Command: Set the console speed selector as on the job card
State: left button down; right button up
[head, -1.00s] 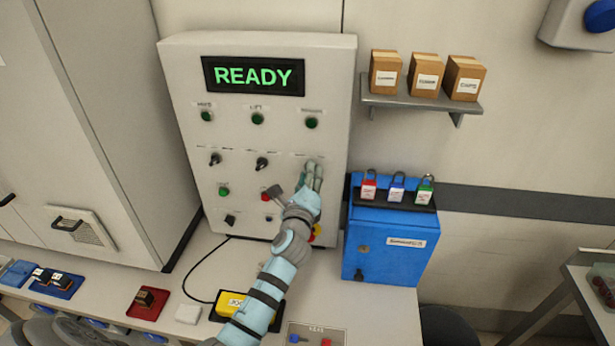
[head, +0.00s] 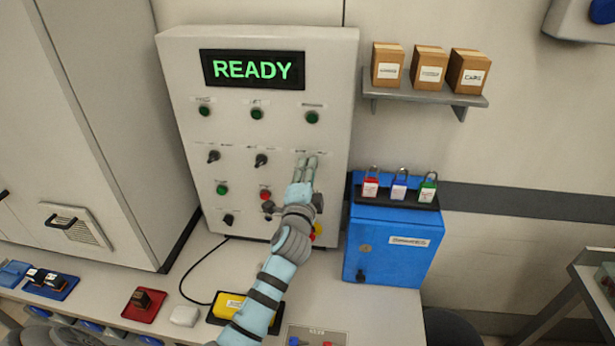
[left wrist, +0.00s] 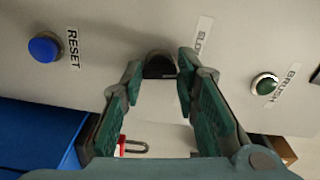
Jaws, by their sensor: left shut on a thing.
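The console (head: 335,70) is a pale upright panel with a green READY display (head: 252,69). My left gripper (head: 307,161) reaches its right-hand side, in the row of black selectors. In the left wrist view my left gripper (left wrist: 158,76) has its green fingers on either side of a black selector knob (left wrist: 160,66), shut on it. A label starting "SLO" (left wrist: 203,36) is beside this knob. In the head view the fingers hide the knob, so its setting cannot be read. My right gripper is not in view.
Two other selectors (head: 214,156) (head: 261,160) sit left of my gripper. The wrist view shows a blue RESET button (left wrist: 44,47) and a green BRUSH button (left wrist: 265,84) nearby. A blue box (head: 385,252) with padlocks stands right of the console.

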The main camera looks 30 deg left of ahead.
pick_arm(q)
jog(key=shift+r+n+b, duration=0.15)
jog(key=shift+n+b, duration=0.45)
jog(key=shift+n, duration=1.05)
jog(key=shift+r+n+b, duration=0.15)
jog(key=shift+n+b, duration=0.4)
jog(key=shift+n, duration=1.1)
jog(key=shift+r, duration=0.1)
jog(key=c, duration=1.5)
grip_release()
jog(key=shift+w, duration=0.1)
jog(key=shift+c, duration=0.2)
jog(key=o, duration=0.3)
jog(key=shift+w+f, duration=0.1)
jog(key=shift+f, duration=0.15)
